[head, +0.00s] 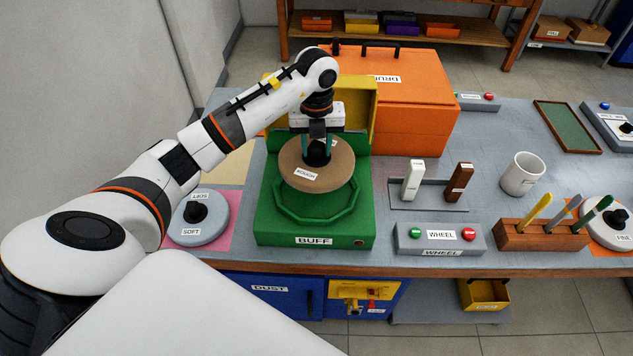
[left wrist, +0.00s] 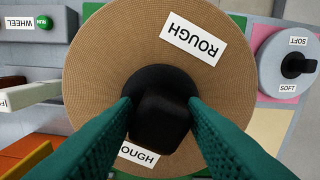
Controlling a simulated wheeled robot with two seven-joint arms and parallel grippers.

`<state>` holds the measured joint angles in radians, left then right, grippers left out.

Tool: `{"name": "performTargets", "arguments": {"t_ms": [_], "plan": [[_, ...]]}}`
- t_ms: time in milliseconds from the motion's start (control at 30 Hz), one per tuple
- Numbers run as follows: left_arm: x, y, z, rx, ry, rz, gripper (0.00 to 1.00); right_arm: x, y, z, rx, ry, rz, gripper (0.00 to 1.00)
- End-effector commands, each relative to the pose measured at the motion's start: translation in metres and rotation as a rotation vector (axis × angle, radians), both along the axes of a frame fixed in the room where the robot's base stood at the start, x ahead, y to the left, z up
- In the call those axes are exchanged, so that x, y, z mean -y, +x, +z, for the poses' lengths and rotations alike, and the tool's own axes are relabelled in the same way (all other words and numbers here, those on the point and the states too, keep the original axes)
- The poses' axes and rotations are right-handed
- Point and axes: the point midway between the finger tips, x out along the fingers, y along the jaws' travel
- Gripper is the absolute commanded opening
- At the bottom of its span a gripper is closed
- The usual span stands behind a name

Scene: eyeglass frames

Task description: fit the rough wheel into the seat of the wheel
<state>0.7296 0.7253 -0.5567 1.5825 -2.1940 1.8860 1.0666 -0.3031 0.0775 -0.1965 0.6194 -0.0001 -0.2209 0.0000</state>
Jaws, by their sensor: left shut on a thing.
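The rough wheel (head: 316,178) is a tan disc with a black knob and a ROUGH label. It also fills the middle of the left wrist view (left wrist: 95,80). My left gripper (head: 318,150) is shut on its black knob (left wrist: 160,110), one green finger on each side. The disc is about level over the back part of the green BUFF machine (head: 270,222). The seat (head: 318,216) shows as a green many-sided rim, its front part bare and its back part hidden by the disc. I cannot tell whether the disc touches it. My right gripper is not in view.
A grey SOFT wheel (head: 184,231) lies on a pink mat at left, and a FINE wheel (head: 602,236) at far right. A yellow guard (head: 360,105) and orange drum (head: 425,85) stand behind. The WHEEL button box (head: 402,240) and a mug (head: 521,174) are to the right.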

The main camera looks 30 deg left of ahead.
Motion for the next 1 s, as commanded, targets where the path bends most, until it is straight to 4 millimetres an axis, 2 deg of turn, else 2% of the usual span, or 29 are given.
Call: {"name": "performTargets", "arguments": {"t_ms": [200, 467, 700, 1000], "plan": [[0.000, -0.001, -0.038, -0.004, -0.001, 0.011, 0.02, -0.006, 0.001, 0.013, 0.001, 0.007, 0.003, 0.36], [0.000, 0.000, -0.062, -0.002, -0.001, 0.008, 0.02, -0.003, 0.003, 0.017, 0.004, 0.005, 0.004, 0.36], [0.000, 0.000, -0.091, -0.001, -0.001, 0.007, 0.02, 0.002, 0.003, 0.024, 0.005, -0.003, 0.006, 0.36], [0.000, 0.000, -0.095, 0.001, 0.001, 0.006, 0.02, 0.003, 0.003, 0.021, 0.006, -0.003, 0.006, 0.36]]}}
